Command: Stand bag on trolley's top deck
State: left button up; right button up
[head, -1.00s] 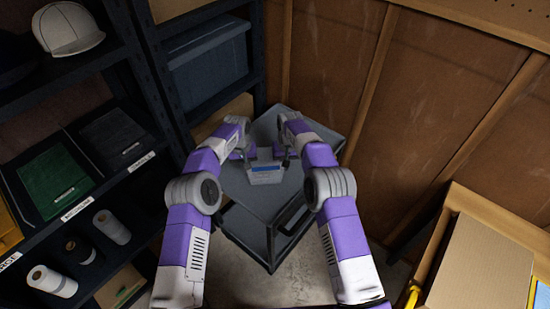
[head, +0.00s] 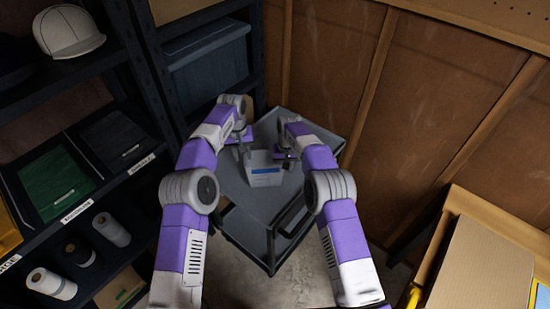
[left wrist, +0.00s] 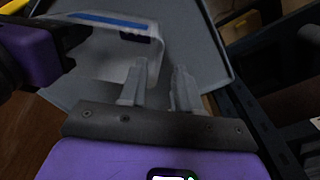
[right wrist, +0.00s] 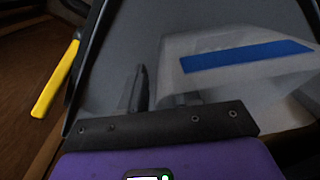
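In the right wrist view, the fingers (right wrist: 160,95) are also apart, and the bag (right wrist: 230,85) partly hides one. I cannot tell whether either gripper touches the bag.
A blue-grey bin (head: 208,65) is behind. Wooden walls close the back and right. A cardboard box (head: 485,265) sits at front right.

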jog(key=shift+r, duration=0.3)
pick_arm(q)
notch_tip(320, 180, up, 3)
pick_arm(e)
notch_tip(320, 180, up, 11)
jog(key=shift+d+r, duration=0.2)
jog(key=shift+d, duration=0.1)
dwell(0.3)
